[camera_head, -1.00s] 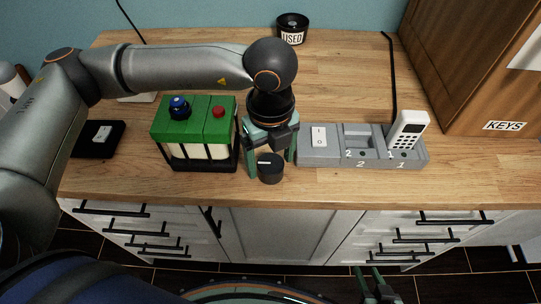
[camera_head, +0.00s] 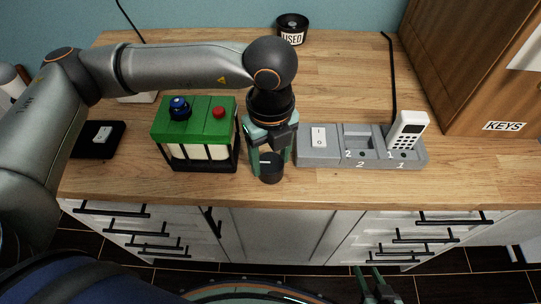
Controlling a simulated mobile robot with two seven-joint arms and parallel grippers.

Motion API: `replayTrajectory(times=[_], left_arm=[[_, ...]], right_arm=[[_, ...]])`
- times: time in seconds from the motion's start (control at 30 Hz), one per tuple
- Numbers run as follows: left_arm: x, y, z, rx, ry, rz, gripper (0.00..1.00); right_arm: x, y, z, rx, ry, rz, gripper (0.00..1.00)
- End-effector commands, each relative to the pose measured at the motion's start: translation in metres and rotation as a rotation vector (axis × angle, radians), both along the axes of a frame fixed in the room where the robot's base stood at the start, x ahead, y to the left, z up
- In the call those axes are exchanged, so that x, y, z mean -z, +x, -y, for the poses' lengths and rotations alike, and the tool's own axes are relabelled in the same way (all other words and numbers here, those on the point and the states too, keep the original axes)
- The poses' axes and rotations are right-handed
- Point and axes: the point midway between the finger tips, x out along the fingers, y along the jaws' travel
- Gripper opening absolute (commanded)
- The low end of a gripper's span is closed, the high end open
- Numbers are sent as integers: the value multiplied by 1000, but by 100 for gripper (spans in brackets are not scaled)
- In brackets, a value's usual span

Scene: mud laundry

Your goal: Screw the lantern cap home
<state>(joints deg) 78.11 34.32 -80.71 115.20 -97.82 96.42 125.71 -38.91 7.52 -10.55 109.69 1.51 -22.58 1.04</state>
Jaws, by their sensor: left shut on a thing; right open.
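A small black cylinder (camera_head: 271,176) stands upright on the wooden counter near its front edge. It looks like the capped lantern, with a short white mark on its top; the seam between cap and body is too dark to make out. My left gripper (camera_head: 270,164) points down from above and is shut on the cylinder's upper part, one finger on each side. The fingers and wrist hide some of its top and sides. My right gripper (camera_head: 369,272) is at the bottom of the view, low in front of the cabinets, open and empty.
A green-topped box (camera_head: 194,133) with blue and red knobs stands just left of my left gripper. A grey tray (camera_head: 421,157) with a white handset (camera_head: 408,131) is at right. A black container (camera_head: 292,28) marked USED stands behind. A wooden KEYS cabinet (camera_head: 475,75) bounds the right.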

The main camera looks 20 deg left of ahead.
Motion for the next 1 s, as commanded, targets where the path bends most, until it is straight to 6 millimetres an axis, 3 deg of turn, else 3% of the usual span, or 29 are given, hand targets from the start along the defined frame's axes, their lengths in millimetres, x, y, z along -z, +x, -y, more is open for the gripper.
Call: replayTrajectory(times=[1.0], left_arm=[[-57, 0, 0, 1, 0, 0, 30]], right_arm=[[-28, 0, 0, 0, 0, 0, 41]])
